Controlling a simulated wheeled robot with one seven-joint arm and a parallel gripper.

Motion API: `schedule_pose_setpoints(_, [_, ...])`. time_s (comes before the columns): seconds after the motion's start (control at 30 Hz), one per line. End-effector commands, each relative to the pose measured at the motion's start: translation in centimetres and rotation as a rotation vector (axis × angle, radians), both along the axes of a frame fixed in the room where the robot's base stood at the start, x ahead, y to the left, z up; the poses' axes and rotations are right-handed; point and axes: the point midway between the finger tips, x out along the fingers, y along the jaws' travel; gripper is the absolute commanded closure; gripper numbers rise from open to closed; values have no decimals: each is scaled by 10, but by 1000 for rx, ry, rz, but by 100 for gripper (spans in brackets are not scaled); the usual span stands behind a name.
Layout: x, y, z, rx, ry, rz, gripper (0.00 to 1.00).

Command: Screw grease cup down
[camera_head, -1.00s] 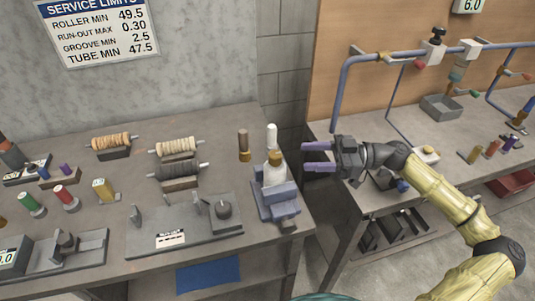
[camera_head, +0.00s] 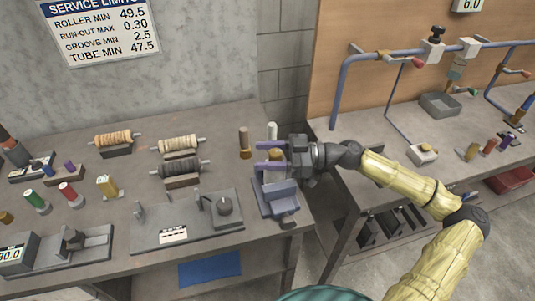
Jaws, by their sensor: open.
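What looks like the grease cup is a pale body with a brass-coloured top (camera_head: 275,156), standing in the blue-grey vise (camera_head: 276,200) at the right end of the left bench. My gripper (camera_head: 262,156) reaches in from the right at the height of this top. Its two purple fingers are apart, one on the far side and one on the near side of the top. The near finger and the gripper hide most of the cup. I cannot tell whether either finger touches it.
A brown-handled tool (camera_head: 244,142) and a white-topped post (camera_head: 272,131) stand just behind the vise. Wound rollers (camera_head: 180,144) and a flat grey fixture (camera_head: 186,222) lie to the left. The right bench (camera_head: 380,140) carries blue pipes (camera_head: 340,90).

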Motion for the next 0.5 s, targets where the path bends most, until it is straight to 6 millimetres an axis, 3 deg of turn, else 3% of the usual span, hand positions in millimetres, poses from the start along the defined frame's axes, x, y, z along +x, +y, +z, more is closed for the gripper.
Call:
schedule_pose_setpoints(0.03, [0,0,0,0,0,0,54])
schedule_pose_setpoints(0.23, [0,0,0,0,0,2,93])
schedule_pose_setpoints(0.5, [0,0,0,-1,0,-9,93])
